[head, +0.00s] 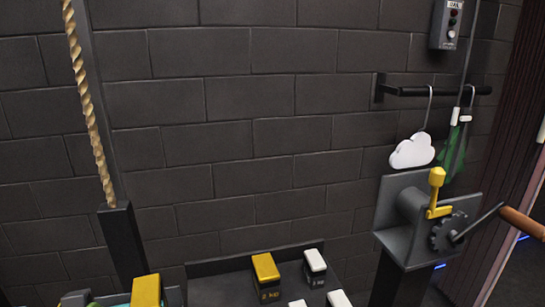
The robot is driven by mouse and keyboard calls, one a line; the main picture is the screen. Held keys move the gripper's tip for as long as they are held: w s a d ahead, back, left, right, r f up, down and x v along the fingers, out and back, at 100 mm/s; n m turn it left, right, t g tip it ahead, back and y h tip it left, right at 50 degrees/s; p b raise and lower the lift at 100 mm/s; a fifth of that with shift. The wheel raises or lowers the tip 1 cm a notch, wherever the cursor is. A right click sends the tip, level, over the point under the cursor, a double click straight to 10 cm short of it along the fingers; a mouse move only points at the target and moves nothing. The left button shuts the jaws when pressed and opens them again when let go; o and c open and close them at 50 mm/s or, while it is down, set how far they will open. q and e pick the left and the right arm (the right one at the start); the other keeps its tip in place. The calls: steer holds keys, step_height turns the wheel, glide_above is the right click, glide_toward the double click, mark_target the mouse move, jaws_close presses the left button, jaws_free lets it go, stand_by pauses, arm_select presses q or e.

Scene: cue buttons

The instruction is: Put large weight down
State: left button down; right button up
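A yellow-topped dark weight (266,270) with a "2 kg" style marking stands on a dark shelf (215,267) at the bottom centre. A smaller white-topped weight (315,262) stands to its right. Another yellow-topped block (146,291) is at the bottom left, cut off by the frame edge, beside dark and teal parts I cannot identify. Two more white tops (338,298) show at the bottom edge, mostly cut off. Neither of my grippers can be made out in the head view.
A crank mechanism (410,215) with a yellow lever (437,190) and wooden handle (522,222) stands at the right. A cloud (411,151) and green umbrella (454,150) hang from a wall bar (430,91). A rope (90,105) and dark post (122,245) are at the left.

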arm_select(q)
step_height(320, 180, down, 6)
steer(key=s+d+n+t+y, duration=0.2)
steer(key=n+t+y, duration=1)
steer(key=y, duration=0.3)
steer(key=shift+n+y, duration=0.4)
steer(key=shift+n, duration=0.2)
arm_select(e)
steer(key=shift+s+a, duration=0.25)
steer(key=shift+s, duration=0.15)
arm_select(q)
steer(key=shift+s+d+f+n+y, duration=0.1)
steer(key=shift+f+n+y, duration=0.1)
steer(key=shift+n+y, duration=0.3)
arm_select(e)
steer(key=shift+d+r, duration=0.1)
arm_select(q)
step_height(320, 180, up, 5)
steer(key=p, duration=0.5)
steer(key=shift+r, duration=0.15)
arm_select(e)
step_height(320, 180, up, 5)
steer(key=shift+d+r, duration=0.15)
